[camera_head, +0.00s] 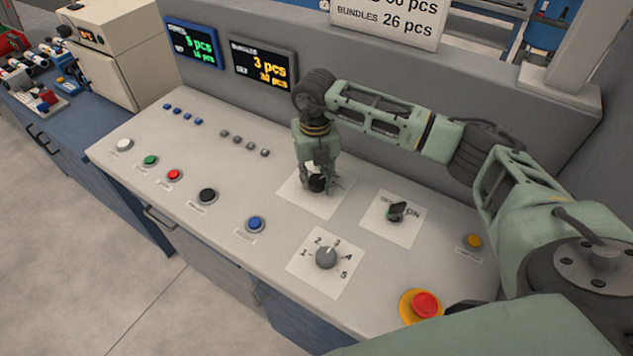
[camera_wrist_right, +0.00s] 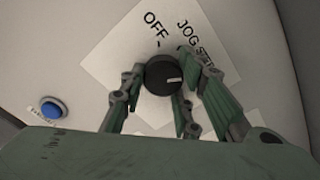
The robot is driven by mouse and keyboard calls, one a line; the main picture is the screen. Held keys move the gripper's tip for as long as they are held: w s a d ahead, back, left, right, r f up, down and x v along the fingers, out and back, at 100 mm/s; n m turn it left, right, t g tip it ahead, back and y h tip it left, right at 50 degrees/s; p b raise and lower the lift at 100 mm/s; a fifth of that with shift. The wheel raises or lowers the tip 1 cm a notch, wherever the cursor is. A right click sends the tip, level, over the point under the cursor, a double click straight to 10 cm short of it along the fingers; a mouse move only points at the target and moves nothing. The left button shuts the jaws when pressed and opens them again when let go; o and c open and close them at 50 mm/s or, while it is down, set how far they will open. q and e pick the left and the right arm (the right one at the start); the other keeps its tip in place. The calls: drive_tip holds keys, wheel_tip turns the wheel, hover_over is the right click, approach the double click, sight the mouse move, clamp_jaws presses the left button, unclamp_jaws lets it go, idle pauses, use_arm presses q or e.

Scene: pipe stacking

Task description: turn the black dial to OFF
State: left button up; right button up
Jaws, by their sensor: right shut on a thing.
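The black dial (camera_head: 316,184) sits on a white label plate (camera_head: 296,198) on the sloping grey console. In the wrist view the dial (camera_wrist_right: 164,74) is round, and its white pointer line points right, away from the OFF lettering (camera_wrist_right: 153,24) at the upper left. A second label, starting with JOG (camera_wrist_right: 187,28), is partly hidden by a finger. My right gripper (camera_head: 317,188) reaches down from above and is shut on the dial, with fingers on either side of it in the wrist view (camera_wrist_right: 160,92). My left gripper is not in view.
A black ON switch (camera_head: 397,211) lies right of the dial. A numbered grey knob (camera_head: 326,257) and a blue button (camera_head: 255,224) lie in front. A red emergency button (camera_head: 425,304) is near the console's front right. Two displays (camera_head: 262,65) stand behind.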

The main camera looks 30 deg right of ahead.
drive_tip(key=n+b, duration=0.2)
drive_tip(key=n, duration=0.1)
drive_tip(key=n+b, duration=0.1)
drive_tip(key=shift+a+f+n+b, duration=0.1)
drive_tip(key=shift+a+n+b, duration=0.15)
drive_tip(key=shift+n+b, duration=0.1)
drive_tip(key=n+b, duration=0.3)
drive_tip(key=n, duration=0.1)
drive_tip(key=shift+s+n, duration=0.1)
drive_tip(key=shift+n, duration=0.15)
drive_tip(key=n+b, duration=0.3)
drive_tip(key=n, duration=0.1)
drive_tip(key=shift+s+d+n, duration=0.1)
drive_tip(key=shift+s+n, duration=0.05)
drive_tip(key=shift+n, duration=0.15)
drive_tip(key=shift+s+d+n+b, duration=0.15)
drive_tip(key=shift+n+b, duration=1.1)
drive_tip(key=shift+n, duration=0.95)
drive_tip(key=o, duration=0.9)
drive_tip(key=shift+o, duration=0.6)
drive_tip(key=shift+s, duration=0.1)
